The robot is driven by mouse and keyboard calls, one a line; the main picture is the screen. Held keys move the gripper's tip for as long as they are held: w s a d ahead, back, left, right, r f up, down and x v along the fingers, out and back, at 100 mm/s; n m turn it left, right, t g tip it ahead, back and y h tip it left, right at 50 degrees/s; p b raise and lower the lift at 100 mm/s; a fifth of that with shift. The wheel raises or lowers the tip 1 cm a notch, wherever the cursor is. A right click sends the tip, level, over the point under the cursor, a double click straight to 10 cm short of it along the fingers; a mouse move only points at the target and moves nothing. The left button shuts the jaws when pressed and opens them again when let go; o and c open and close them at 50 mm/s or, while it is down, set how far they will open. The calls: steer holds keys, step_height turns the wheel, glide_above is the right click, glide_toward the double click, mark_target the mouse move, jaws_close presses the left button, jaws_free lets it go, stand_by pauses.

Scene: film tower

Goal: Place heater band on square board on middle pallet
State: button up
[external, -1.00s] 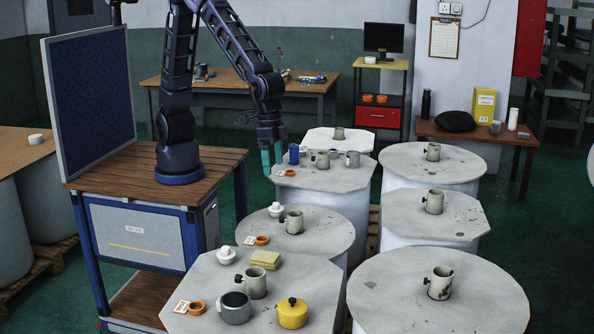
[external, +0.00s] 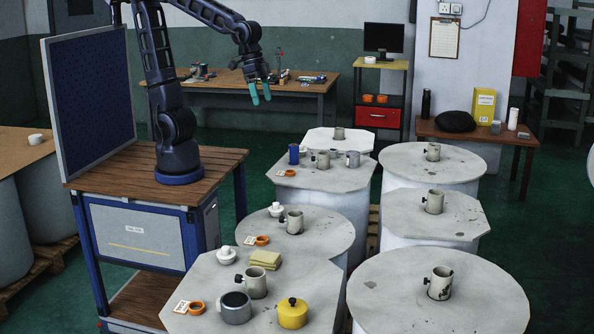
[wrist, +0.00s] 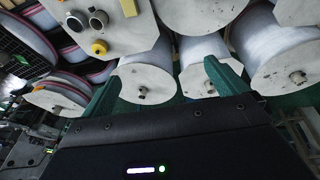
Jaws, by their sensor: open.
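A similar, larger grey band (external: 235,308) with a dark inside stands on the front cut-corner square board (external: 205,268). I cannot tell which one the task names. My gripper (external: 261,97) is open and empty, raised in the air left of and above the back-left board. In the wrist view my gripper's fingers (wrist: 160,75) are spread with nothing held between them.
A blue cylinder (external: 294,154), a beige post (external: 323,160) and an orange ring (external: 290,172) share the back-left board. The front board holds a yellow pot (external: 293,313), a sponge-like stack (external: 265,259) and a beige post (external: 255,283). Air around my gripper is clear.

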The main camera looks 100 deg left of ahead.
steer(key=s+a+r+t+y, duration=0.1)
steer(key=s+a, duration=0.9)
steer(key=s, duration=0.4)
steer(key=shift+s+a+r+t, duration=0.15)
steer(key=shift+s+a+t, duration=0.15)
steer(key=shift+s+a, duration=0.05)
